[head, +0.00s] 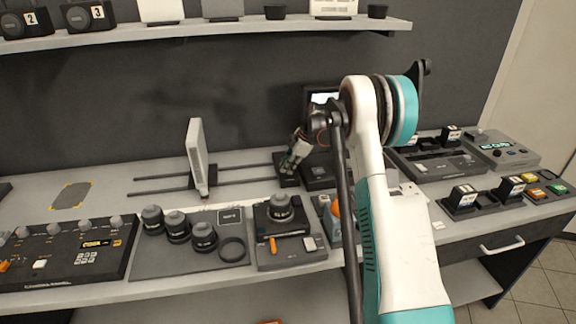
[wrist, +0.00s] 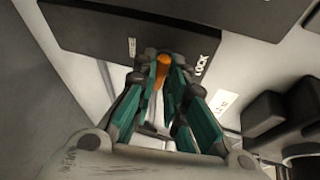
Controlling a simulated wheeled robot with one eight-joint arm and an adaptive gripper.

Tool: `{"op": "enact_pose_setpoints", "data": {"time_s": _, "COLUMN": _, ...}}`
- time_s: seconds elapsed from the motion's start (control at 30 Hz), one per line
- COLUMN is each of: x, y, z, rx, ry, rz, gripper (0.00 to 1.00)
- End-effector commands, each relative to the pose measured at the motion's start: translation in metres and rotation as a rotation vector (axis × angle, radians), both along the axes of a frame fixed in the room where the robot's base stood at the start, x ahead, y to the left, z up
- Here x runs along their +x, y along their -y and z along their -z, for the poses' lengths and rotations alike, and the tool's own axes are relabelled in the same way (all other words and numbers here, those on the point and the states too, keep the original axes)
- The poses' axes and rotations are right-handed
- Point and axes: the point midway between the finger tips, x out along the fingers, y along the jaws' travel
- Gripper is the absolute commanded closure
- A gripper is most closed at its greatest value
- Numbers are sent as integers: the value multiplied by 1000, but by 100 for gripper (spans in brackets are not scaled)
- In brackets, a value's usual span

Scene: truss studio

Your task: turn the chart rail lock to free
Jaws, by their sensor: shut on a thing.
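The chart rail lock is a dark block (wrist: 120,30) with an orange lever (wrist: 161,72) in the wrist view. White "LOCK" lettering shows to the right of the lever; a small white mark to its left is too small to read. My gripper (wrist: 160,60) is shut on the orange lever, one teal finger on either side. In the head view my gripper (head: 291,166) reaches down at the dark block at the right end of the rails, and the lever cannot be made out there. The white chart panel (head: 196,155) stands upright on the rails, left of my gripper.
Two dark rails (head: 160,184) run along the back of the bench. A small monitor (head: 322,98) stands behind my gripper. Lenses (head: 203,237) and a control console (head: 70,250) sit along the front. A shelf (head: 200,35) hangs above.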

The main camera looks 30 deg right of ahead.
Motion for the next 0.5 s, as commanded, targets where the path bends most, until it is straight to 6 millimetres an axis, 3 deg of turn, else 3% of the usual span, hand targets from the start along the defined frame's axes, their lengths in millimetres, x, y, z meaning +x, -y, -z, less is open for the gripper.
{"op": "enact_pose_setpoints", "data": {"time_s": 0.5, "x": 3, "y": 3, "z": -2, "rx": -3, "ry": 7, "rz": -147, "gripper": 100}}
